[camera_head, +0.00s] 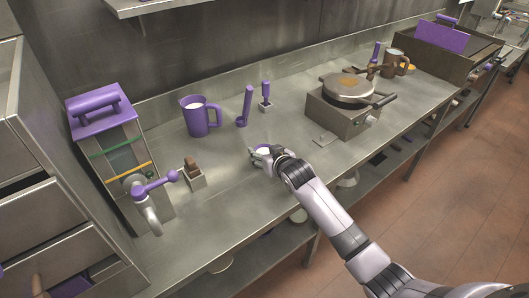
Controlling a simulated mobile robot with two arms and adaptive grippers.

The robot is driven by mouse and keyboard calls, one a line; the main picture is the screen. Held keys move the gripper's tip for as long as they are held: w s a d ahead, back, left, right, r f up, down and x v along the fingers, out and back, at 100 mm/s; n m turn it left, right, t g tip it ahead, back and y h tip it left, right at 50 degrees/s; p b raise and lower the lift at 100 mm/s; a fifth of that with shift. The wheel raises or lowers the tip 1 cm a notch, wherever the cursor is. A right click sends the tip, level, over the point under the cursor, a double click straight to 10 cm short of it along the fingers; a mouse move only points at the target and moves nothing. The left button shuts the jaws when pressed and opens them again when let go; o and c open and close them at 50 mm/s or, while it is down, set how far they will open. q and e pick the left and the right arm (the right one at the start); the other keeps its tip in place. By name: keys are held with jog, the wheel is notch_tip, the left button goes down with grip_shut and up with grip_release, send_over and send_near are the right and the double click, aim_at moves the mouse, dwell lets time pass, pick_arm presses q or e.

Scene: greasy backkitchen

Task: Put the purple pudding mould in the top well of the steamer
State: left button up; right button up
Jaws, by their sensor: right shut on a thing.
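My right gripper (262,154) reaches in from the lower right over the middle of the steel counter. It is shut on a small, pale, purple-rimmed thing (263,148), which looks like the pudding mould. The fingers and wrist hide part of it, and I cannot tell whether it touches the counter. A tall box with a purple handled lid (100,107) and green and yellow bands stands at the left. It may be the steamer, but no top well shows clearly. My left gripper is not in view.
A block holder (193,176) and a purple-handled crank (154,187) are left. A hot plate unit (340,119) stands right. The front middle counter is clear.

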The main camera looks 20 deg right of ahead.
jog(key=o, duration=0.8)
jog(key=shift+f, duration=0.15)
jog(key=shift+c, duration=0.2)
jog(key=o, duration=0.4)
jog(key=shift+o, duration=0.2)
